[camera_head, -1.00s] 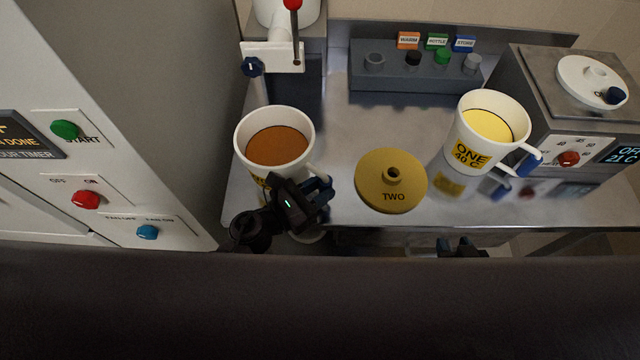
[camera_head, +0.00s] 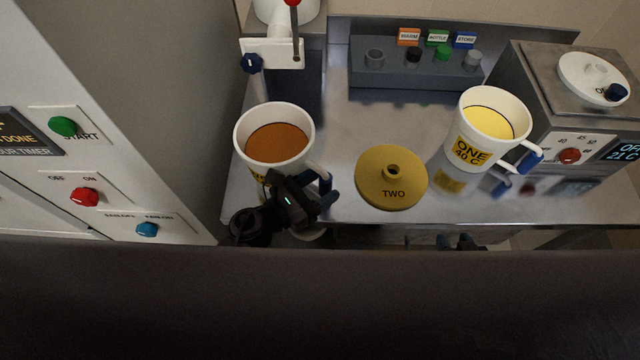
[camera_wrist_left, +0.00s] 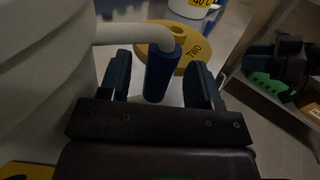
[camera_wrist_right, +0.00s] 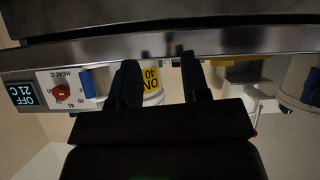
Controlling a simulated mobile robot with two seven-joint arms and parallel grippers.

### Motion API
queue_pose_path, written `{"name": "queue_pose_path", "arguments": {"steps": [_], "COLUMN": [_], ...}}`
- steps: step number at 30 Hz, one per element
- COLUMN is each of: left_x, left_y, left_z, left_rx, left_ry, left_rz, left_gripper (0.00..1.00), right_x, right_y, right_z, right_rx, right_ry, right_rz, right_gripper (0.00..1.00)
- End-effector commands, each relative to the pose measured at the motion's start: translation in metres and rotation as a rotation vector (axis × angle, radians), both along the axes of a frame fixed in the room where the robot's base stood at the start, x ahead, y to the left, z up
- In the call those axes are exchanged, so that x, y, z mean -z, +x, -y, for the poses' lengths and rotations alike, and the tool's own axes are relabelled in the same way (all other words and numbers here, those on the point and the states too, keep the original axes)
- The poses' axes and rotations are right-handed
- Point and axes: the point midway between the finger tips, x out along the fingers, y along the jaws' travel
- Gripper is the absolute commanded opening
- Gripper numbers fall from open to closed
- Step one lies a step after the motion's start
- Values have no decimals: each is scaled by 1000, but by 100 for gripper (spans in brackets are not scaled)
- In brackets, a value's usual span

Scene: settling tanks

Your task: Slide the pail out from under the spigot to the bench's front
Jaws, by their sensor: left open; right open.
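The white pail (camera_head: 297,163) holds brown liquid and stands at the bench's left end, below and in front of the spigot (camera_head: 274,53). Its handle points right and toward the front. My left gripper (camera_head: 327,191) is open at this handle. In the left wrist view, the handle's blue grip (camera_wrist_left: 160,72) lies between the open fingers (camera_wrist_left: 160,66); I cannot tell whether they touch it. My right gripper (camera_head: 461,241) is open and empty at the bench's front edge. In the right wrist view, its fingers (camera_wrist_right: 160,66) show below the bench edge.
A yellow lid marked TWO (camera_head: 380,190) lies right of the pail. A second pail marked ONE (camera_head: 470,156), with yellow liquid, stands by the heater (camera_head: 520,105). A grey rack (camera_head: 385,72) is at the back. A cabinet (camera_head: 170,110) closes the left side.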

Motion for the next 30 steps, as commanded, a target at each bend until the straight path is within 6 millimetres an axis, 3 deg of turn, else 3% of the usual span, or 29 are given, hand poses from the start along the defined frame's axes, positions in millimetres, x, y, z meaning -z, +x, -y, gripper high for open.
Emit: {"name": "queue_pose_path", "arguments": {"steps": [7,21,30], "left_x": [1,1,0], "left_y": [-11,-61,-72], "left_z": [-15,-81,-96], "left_rx": [-2,-1,0], "left_ry": [2,2,1], "left_rz": [0,-1,0], "left_gripper": [58,58,58], "right_x": [0,-1,-1], "right_y": [1,1,1], "right_z": [0,-1,-1], "right_rx": [0,-1,-1], "right_ry": [0,1,1], "right_rz": [2,2,2], "right_gripper": [43,43,43]}}
